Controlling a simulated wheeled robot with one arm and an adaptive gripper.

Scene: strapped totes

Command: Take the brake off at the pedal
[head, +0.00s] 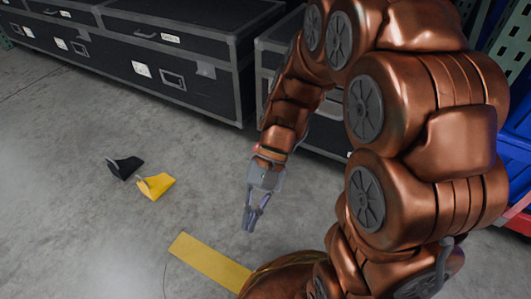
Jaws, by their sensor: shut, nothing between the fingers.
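My gripper (248,226) points down over the bare concrete floor, near the middle of the head view. Its fingers are together with nothing between them. It touches no object that I can see. No brake pedal can be made out in this view. A black wedge-shaped piece (125,167) and a yellow wedge-shaped piece (156,186) lie on the floor to the left of my gripper, apart from it. I cannot tell whether either has to do with a brake. My copper arm hides much of the right side.
Black cases with metal edges (200,55) stand along the back. A yellow floor strip (208,261) lies below my gripper in the picture. Blue and red bins (515,180) show at the right edge. The grey floor (60,230) at left is clear.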

